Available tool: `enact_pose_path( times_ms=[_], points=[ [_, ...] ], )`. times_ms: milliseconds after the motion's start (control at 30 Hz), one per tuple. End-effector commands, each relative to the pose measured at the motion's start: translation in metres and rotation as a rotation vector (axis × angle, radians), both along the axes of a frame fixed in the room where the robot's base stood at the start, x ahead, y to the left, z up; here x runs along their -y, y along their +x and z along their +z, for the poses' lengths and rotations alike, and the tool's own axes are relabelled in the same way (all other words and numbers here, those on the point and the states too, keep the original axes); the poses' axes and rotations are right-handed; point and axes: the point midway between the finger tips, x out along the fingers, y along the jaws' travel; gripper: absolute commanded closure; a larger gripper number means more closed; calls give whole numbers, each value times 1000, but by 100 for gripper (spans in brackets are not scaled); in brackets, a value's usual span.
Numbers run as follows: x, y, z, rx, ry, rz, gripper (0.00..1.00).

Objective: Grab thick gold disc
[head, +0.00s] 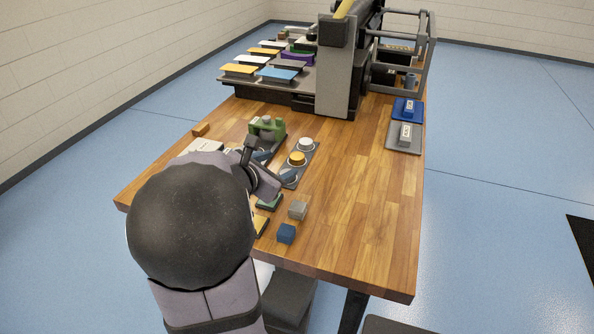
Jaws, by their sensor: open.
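A gold disc (297,157) sits on a narrow dark grey strip (315,152) on the wooden table. Its top shows clear; I cannot judge its thickness well from here. A white disc (305,143) sits behind it on the same strip. My arm hides the near left part of the table and part of the strip's near end.
A green press (267,128) stands behind my gripper. A grey cube (298,209) and a blue cube (286,233) lie near the front. Blue (401,114) and grey (399,139) pads lie at the right edge. A large machine (336,80) fills the back. The table's right middle is clear.

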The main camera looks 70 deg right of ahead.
Motion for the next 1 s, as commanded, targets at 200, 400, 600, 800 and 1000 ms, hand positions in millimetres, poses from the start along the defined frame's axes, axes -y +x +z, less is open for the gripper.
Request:
enact_pose_path(
  times_ms=[200, 400, 600, 800, 1000],
  points=[
    [26, -8, -17, -236, -38, 152, 44],
    [33, -9, -19, -309, -49, 200, 44],
    [37, -9, -20, -313, -48, 202, 44],
    [50, -9, -26, -311, -47, 202, 44],
    [54, -9, -27, -311, -49, 201, 44]
  ],
)
